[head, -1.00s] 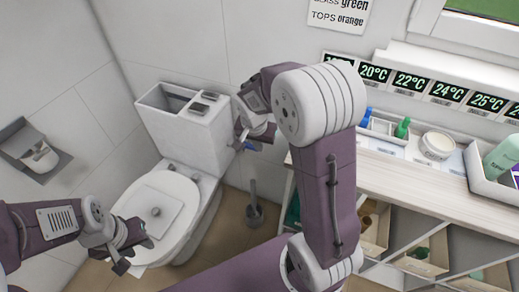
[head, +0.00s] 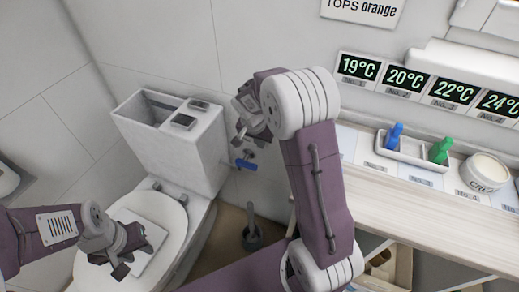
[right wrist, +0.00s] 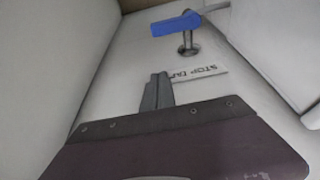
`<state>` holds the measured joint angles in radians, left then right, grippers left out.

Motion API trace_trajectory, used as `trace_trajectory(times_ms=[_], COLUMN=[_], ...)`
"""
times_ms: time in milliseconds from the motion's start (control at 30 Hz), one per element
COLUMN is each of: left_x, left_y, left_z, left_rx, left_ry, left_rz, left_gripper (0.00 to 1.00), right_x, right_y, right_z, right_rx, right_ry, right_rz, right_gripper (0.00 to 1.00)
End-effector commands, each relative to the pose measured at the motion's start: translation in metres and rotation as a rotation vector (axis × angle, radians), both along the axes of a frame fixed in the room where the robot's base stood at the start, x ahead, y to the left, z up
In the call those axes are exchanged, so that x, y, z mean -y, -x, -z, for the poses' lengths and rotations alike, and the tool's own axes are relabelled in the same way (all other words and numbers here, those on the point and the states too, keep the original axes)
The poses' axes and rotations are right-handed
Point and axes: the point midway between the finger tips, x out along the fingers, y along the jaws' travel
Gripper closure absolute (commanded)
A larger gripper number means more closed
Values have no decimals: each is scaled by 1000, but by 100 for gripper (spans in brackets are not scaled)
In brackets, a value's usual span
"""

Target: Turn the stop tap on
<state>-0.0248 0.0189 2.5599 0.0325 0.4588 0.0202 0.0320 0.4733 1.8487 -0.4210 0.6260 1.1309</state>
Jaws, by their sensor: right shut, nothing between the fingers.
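The stop tap has a blue lever (head: 246,165) on a metal stem at the wall, just right of the toilet cistern. In the right wrist view the lever (right wrist: 176,24) lies roughly crosswise at the top, above a STOP TAP label (right wrist: 201,73) that reads upside down. My right gripper (head: 240,138) is above the tap in the head view and apart from it. Its fingers (right wrist: 156,90) are shut with nothing between them, below the lever in the wrist view. My left gripper (head: 118,268) is over the toilet's front left; its jaw gap is unclear.
The cistern (head: 175,140) stands close left of the tap, with its top open. A toilet brush holder (head: 252,236) is on the floor below. My right arm hides part of the wall.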

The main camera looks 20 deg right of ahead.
Motion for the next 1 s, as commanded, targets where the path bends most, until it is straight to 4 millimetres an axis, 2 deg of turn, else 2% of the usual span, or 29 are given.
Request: trace_trajectory(times_ms=[33, 100, 367, 600, 1000], left_x=[0, 0, 0, 0, 0], left_y=[0, 0, 0, 0, 0], left_z=[7, 12, 29, 38, 38], left_rx=[0, 0, 0, 0, 0], left_ry=[0, 0, 0, 0, 0], left_rz=[0, 0, 0, 0, 0], left_gripper=[64, 64, 64, 64, 64], right_x=[3, 7, 20, -6, -10], right_y=[-1, -5, -17, 4, 9], right_z=[14, 30, 82, 78, 76], right_rx=[-4, -3, -3, 1, 0], right_ry=[-1, 0, 0, -1, 0], right_rz=[2, 1, 1, -3, -1], right_gripper=[100, 100, 100, 100, 100])
